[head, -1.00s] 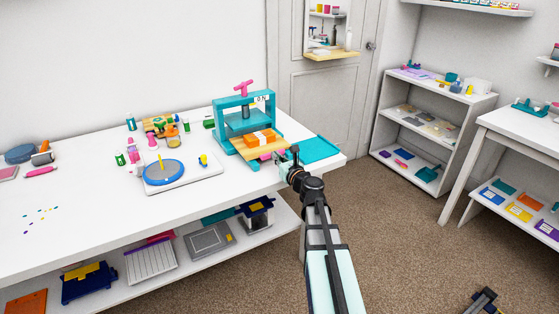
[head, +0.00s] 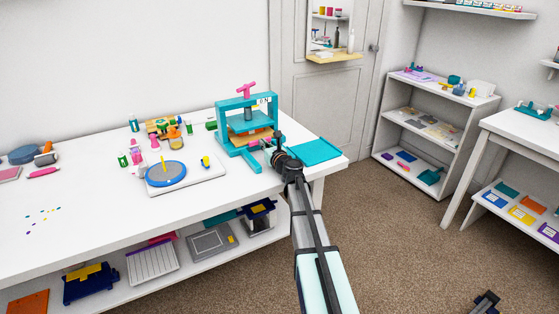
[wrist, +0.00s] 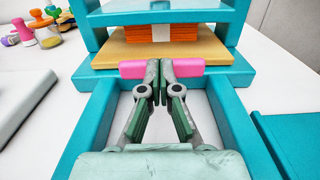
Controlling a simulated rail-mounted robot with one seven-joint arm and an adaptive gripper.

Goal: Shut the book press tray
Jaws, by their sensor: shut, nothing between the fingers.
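The teal book press (head: 232,104) stands near the right end of the white table. Its tan tray board (head: 247,138) lies mostly within the press frame, bearing an orange block with a pale band, partly hidden by the frame. In the wrist view, the tray's front edge (wrist: 110,47) shows at the frame, with a pink handle (wrist: 133,70) on its front. My gripper (wrist: 160,68) is shut and empty, with its fingertips at the middle of the handle, hiding that part. It also shows at the press front in the head view (head: 270,145).
Teal rails (wrist: 90,125) run along both sides of my gripper, with bare white table between them. A teal panel (head: 316,151) lies right of the press. A white board with a blue disc (head: 166,174) lies to the left.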

